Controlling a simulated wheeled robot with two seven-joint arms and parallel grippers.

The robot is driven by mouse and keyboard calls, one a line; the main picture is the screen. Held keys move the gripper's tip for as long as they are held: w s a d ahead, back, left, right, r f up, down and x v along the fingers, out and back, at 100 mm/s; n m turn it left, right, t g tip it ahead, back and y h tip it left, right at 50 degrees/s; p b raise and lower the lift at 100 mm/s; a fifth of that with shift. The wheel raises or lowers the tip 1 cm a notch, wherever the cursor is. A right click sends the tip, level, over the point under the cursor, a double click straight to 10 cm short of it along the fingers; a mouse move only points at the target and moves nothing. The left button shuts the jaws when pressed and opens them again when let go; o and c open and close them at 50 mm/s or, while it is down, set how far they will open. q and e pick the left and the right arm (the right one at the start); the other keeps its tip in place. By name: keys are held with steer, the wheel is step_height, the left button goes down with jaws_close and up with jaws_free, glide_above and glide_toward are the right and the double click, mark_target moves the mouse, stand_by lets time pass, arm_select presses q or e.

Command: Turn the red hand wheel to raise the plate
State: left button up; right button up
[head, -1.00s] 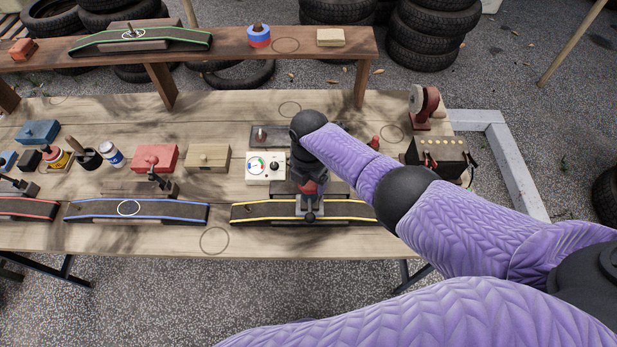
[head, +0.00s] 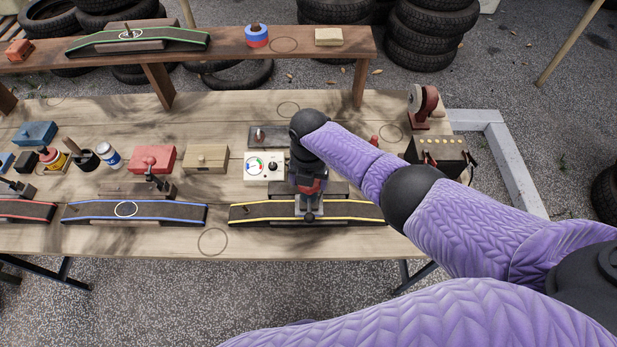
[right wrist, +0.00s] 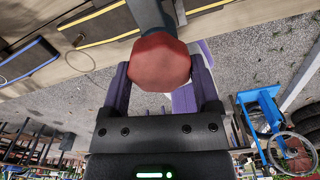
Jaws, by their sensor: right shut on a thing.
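The red hand wheel (right wrist: 160,62) is a faceted knob on a grey stem. In the right wrist view it sits between the two fingers of my right gripper (right wrist: 160,72), which is shut on it. In the head view my right gripper (head: 308,180) points down over a grey fixture (head: 309,208), and the wheel is mostly hidden by it. A black board with yellow edges (head: 355,211) runs under this fixture on the bench. I cannot tell which part is the plate or how high it stands. My left gripper is not in view.
A cream gauge box (head: 257,167) stands just left of my right gripper. A black box with leads (head: 437,152) stands to the right. The blue-edged board (head: 90,211), red box (head: 152,158) and wooden box (head: 207,158) are further left. The bench front is mostly clear.

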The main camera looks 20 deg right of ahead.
steer(key=shift+w+r, duration=0.15)
steer(key=o, duration=1.1)
step_height(320, 180, up, 9)
steer(key=p, duration=0.3)
steer(key=shift+r+p, duration=0.3)
steer(key=shift+r, duration=0.15)
